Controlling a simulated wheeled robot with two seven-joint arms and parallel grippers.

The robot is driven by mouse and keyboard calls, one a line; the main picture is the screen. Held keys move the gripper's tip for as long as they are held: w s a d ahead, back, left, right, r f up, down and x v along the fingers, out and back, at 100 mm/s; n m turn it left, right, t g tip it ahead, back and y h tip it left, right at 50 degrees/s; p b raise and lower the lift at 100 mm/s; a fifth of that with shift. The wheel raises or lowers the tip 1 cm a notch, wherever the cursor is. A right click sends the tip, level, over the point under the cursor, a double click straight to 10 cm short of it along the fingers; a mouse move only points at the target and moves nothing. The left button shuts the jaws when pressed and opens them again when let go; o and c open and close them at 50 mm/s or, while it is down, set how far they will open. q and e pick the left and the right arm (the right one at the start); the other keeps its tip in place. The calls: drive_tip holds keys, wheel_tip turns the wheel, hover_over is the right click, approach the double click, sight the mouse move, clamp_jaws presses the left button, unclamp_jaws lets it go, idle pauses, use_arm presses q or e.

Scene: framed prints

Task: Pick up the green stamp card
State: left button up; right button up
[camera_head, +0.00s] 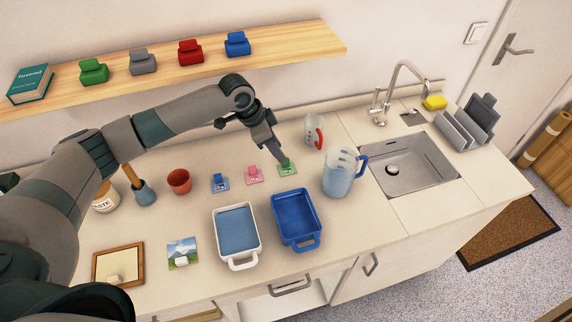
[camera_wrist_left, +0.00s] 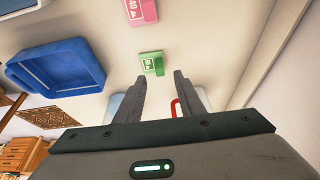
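The green stamp card (camera_head: 287,168) lies on the counter behind the blue tray, at the right end of a row of cards. It has a raised green block on it. My left gripper (camera_head: 281,166) is right above and beside it, pointing down. In the left wrist view the gripper (camera_wrist_left: 156,78) is open, with two dark fingers apart, and the green stamp card (camera_wrist_left: 151,63) shows just past the fingertips, between their lines. I cannot tell whether the fingers touch it. My right gripper is not in view.
A pink stamp card (camera_head: 254,175) and a blue one (camera_head: 220,182) lie left of the green card. A blue tray (camera_head: 297,218) and a white-rimmed tray (camera_head: 237,236) stand in front. A measuring jug (camera_head: 340,174) and a red-handled cup (camera_head: 313,132) stand to the right.

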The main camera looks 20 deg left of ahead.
sight(287, 166)
use_arm(q)
drive_tip(key=p+x, duration=0.1)
drive_tip(key=x, duration=0.3)
drive_tip(key=shift+d+f+p, duration=0.1)
drive_tip(key=shift+p, duration=0.25)
drive_tip(key=shift+w+d+f, duration=0.1)
drive_tip(key=shift+f, duration=0.25)
drive_tip(key=shift+c, duration=0.3)
clamp_jaws()
